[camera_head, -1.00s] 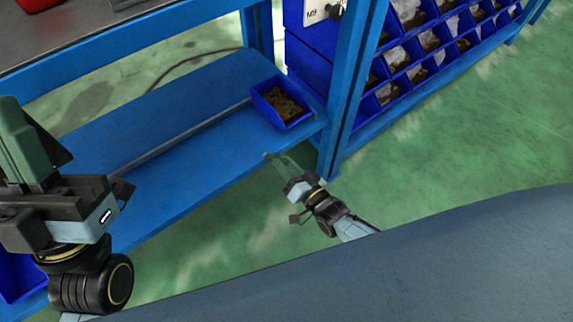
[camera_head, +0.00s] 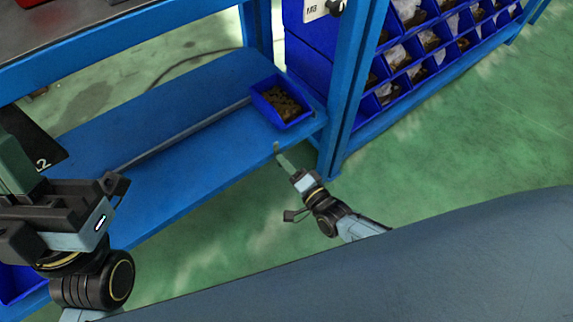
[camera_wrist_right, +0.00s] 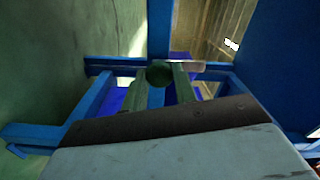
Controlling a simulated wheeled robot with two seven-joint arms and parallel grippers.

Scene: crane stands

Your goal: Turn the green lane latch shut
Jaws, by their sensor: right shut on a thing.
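My right gripper (camera_head: 279,157) reaches up beside the front edge of the blue lower shelf, near the blue post. In the right wrist view its two fingers (camera_wrist_right: 159,90) close on a dark green round knob (camera_wrist_right: 158,73), which looks like part of the green lane latch. A pale bar (camera_wrist_right: 188,64) lies just right of the knob. In the head view the latch cannot be made out at the fingertips. My left gripper (camera_head: 14,165) is at the left edge, partly cut off, and its opening cannot be judged.
A blue bin of brown parts (camera_head: 283,101) sits on the lower shelf (camera_head: 190,115). A blue post (camera_head: 350,90) stands just right of my right gripper. A rack of blue bins (camera_head: 430,45) stands behind it. Green floor (camera_head: 470,130) is clear to the right.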

